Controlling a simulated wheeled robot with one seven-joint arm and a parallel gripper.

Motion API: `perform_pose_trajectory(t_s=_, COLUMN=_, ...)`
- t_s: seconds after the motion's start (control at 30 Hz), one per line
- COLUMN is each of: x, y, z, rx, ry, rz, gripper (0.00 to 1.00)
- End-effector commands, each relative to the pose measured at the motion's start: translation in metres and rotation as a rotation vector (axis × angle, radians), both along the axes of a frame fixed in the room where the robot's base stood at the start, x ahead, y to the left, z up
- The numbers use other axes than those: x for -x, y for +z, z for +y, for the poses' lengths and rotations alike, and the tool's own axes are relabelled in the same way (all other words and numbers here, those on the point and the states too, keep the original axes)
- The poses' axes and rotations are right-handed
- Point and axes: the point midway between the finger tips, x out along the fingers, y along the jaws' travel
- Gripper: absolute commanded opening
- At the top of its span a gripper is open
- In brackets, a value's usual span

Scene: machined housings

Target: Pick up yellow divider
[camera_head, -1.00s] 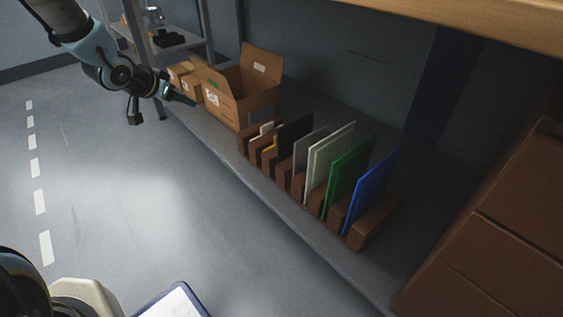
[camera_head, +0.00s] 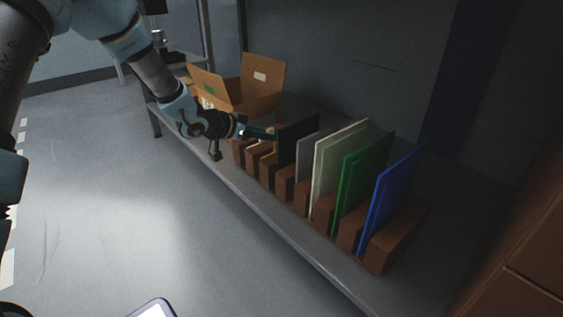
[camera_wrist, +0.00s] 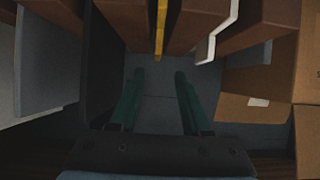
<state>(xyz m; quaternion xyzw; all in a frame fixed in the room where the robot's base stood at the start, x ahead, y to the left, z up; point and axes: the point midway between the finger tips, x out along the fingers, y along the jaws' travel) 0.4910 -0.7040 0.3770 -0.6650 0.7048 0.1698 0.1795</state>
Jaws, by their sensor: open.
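The yellow divider (camera_wrist: 160,28) shows in the wrist view as a thin upright strip at the top, between brown blocks of the rack. In the head view only a small yellow piece (camera_head: 268,153) shows, beside the black divider (camera_head: 297,142) and largely hidden by my gripper. My gripper (camera_wrist: 158,76) is open and empty. Its two green fingers point towards the yellow divider, which lies beyond the fingertips and roughly in line with the gap between them. In the head view my gripper (camera_head: 272,134) is at the far end of the rack.
The black divider (camera_wrist: 100,65) stands left of my fingers in the wrist view, with a white divider (camera_wrist: 218,32) to the right. Grey, pale, green (camera_head: 362,180) and blue (camera_head: 391,200) dividers fill the nearer slots. An open cardboard box (camera_head: 262,85) stands behind.

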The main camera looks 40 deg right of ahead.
Motion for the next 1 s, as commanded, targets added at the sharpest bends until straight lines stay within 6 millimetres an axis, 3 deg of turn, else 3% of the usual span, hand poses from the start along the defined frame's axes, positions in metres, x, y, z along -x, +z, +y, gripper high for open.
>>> perform_pose_trajectory(t_s=0.27, x=0.003, y=-0.013, z=-0.012, rx=0.0, ry=-0.001, rz=0.0, gripper=0.47)
perform_pose_trajectory(t_s=0.5, x=0.007, y=-0.034, z=-0.036, rx=0.0, ry=-0.001, rz=-0.002, gripper=0.47)
perform_pose_trajectory(t_s=0.8, x=0.007, y=-0.033, z=-0.045, rx=-0.001, ry=0.001, rz=-0.001, gripper=0.47)
perform_pose_trajectory(t_s=1.0, x=0.007, y=-0.033, z=-0.045, rx=-0.001, ry=0.001, rz=-0.001, gripper=0.26)
